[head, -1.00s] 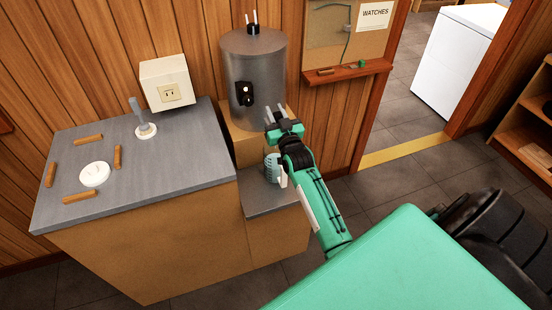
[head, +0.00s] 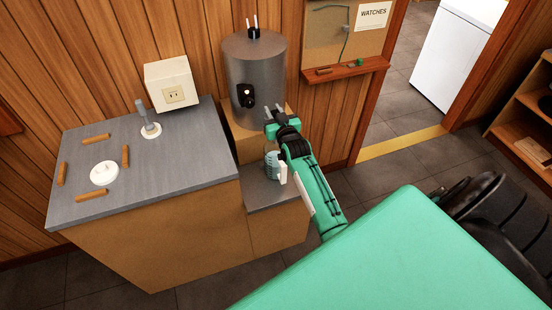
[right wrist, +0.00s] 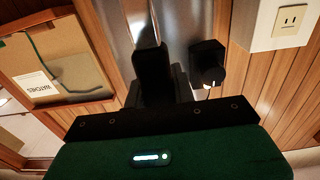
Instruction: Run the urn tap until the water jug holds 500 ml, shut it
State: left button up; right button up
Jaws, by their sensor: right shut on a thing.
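The grey metal urn (head: 255,65) stands on a wooden block against the wall, with a black box and knob (head: 246,95) on its front. The knob also shows in the right wrist view (right wrist: 209,70). My right gripper (head: 273,112) is at the urn's lower right front, above the jug. Its dark fingers (right wrist: 160,75) are in front of the metal in the right wrist view. It is shut on what seems to be the urn tap, which the gripper hides. The bluish, marked water jug (head: 271,163) stands below, partly behind my arm; its water level is unreadable. My left gripper is out of view.
A grey-topped counter (head: 205,155) at left holds a white round piece (head: 104,173), several orange-brown sticks and a grey lever on a white base (head: 148,122). A cream socket box (head: 172,85) stands behind. A corkboard shelf (head: 345,72) is right of the urn.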

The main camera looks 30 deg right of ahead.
jog(key=shift+f, duration=0.1)
dwell(0.4)
jog(key=shift+f, duration=0.1)
jog(key=s+t+b, duration=0.1)
jog(key=b, duration=0.2)
jog(key=s+t+b, duration=0.1)
jog(key=t+b, duration=0.1)
jog(key=b, duration=0.2)
jog(key=shift+a+f, duration=0.1)
jog(key=shift+a, duration=0.15)
jog(key=shift+s+r, duration=0.1)
jog(key=shift+r, duration=0.15)
jog(key=shift+h, duration=0.4)
dwell(5.8)
